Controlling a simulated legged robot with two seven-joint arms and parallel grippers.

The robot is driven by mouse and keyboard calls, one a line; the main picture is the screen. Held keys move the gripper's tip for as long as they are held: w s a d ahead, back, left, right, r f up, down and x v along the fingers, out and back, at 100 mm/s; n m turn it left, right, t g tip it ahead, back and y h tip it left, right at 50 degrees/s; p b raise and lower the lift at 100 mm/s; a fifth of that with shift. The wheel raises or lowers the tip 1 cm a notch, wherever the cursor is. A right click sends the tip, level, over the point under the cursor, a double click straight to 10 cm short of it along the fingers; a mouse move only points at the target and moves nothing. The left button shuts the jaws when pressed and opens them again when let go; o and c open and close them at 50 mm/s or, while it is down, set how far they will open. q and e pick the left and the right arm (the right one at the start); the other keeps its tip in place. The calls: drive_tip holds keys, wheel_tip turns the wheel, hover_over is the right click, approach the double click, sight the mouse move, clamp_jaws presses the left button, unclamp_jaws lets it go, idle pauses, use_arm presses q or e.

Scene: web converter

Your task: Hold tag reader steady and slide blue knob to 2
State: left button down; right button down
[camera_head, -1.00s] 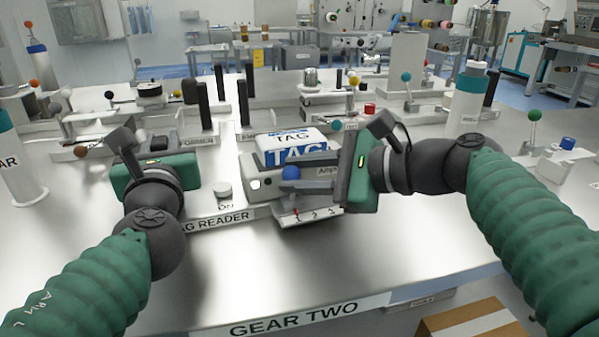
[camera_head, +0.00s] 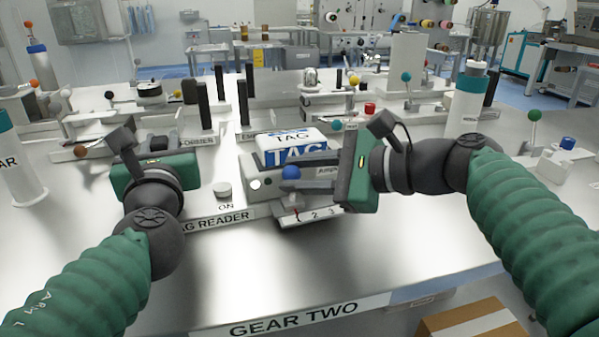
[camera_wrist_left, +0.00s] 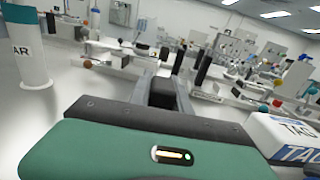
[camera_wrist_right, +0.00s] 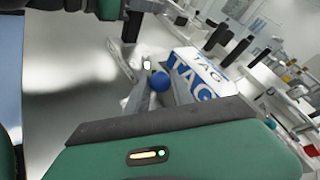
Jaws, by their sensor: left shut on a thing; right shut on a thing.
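The tag reader (camera_head: 262,184) is a pale grey unit behind the TAG READER label, with a white and blue TAG block (camera_head: 290,146) on top. The blue knob (camera_head: 291,172) is a ball above a scale plate (camera_head: 318,213) marked 1, 2, 3; it sits near the 1 end. My right gripper (camera_head: 292,185) comes from the right and is shut on the knob just below the ball; the ball also shows in the right wrist view (camera_wrist_right: 160,82). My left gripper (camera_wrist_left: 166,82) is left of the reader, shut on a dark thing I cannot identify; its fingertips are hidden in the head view.
A round ON button (camera_head: 223,189) sits left of the reader. Black posts (camera_head: 204,106) and other levers stand behind. A white cylinder (camera_head: 20,165) stands far left, another (camera_head: 468,105) behind my right arm. The front of the table is clear.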

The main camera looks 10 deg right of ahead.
use_arm(q)
drive_tip(key=shift+w+f, duration=0.1)
drive_tip(key=shift+f, duration=0.4)
use_arm(e)
drive_tip(key=shift+r, duration=0.1)
drive_tip(key=shift+w+d, duration=0.2)
drive_tip(key=shift+d, duration=1.4)
drive_tip(key=c, duration=1.4)
unclamp_jaws()
drive_tip(key=shift+s, duration=0.15)
drive_tip(key=v, duration=1.2)
drive_tip(key=shift+s, duration=0.1)
use_arm(q)
drive_tip(key=shift+d, duration=0.1)
drive_tip(key=shift+r, duration=0.3)
use_arm(e)
drive_tip(key=shift+r, duration=0.2)
